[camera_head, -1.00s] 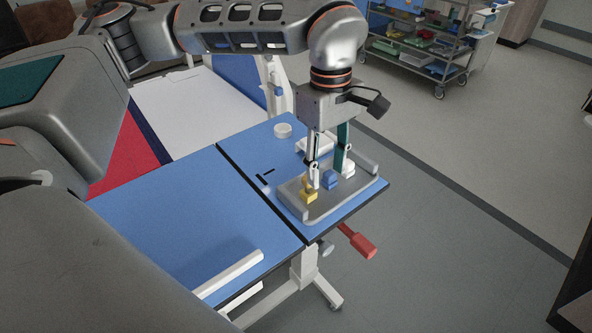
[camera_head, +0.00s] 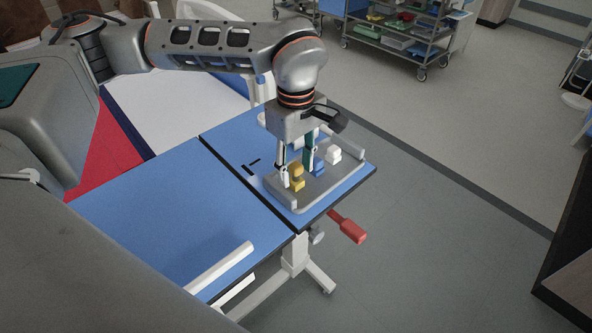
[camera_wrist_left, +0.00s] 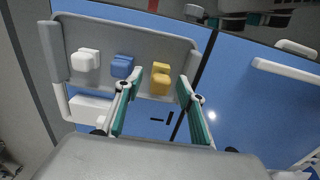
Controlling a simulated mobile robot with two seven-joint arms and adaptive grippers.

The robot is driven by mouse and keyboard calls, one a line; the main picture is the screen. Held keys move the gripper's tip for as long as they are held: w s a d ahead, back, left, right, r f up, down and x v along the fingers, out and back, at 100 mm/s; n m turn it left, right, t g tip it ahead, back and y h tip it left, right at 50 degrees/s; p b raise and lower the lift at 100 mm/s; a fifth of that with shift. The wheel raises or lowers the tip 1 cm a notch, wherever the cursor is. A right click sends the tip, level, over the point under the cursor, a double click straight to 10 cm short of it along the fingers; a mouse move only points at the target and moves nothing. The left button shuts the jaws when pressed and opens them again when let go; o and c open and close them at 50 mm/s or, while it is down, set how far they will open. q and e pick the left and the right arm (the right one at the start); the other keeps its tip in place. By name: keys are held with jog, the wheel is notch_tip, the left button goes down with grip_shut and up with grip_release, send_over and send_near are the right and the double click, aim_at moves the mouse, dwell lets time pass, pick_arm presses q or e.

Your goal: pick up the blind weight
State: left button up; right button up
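A grey tray (camera_head: 302,205) holds a yellow block-shaped piece (camera_head: 297,177), a blue one (camera_head: 319,169) and a white one (camera_head: 333,155). I cannot tell from their looks which is the blind weight. My left gripper (camera_head: 296,170) points down over the tray, open, its two fingers apart. In the left wrist view the yellow piece (camera_wrist_left: 161,80) shows between the open fingers (camera_wrist_left: 160,88), the blue piece (camera_wrist_left: 122,66) is just outside one finger and the white piece (camera_wrist_left: 85,60) farther left. Whether the fingers touch the yellow piece is unclear. My right gripper is not in view.
The tray stands near the corner of a blue tabletop (camera_head: 170,220) with a raised white edge bar (camera_head: 220,268). A red handle (camera_head: 347,227) sticks out below. A trolley (camera_head: 400,45) with coloured bins stands behind. The left tabletop is clear.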

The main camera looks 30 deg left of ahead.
pick_arm(q)
grip_shut()
jog(key=shift+r, duration=0.1)
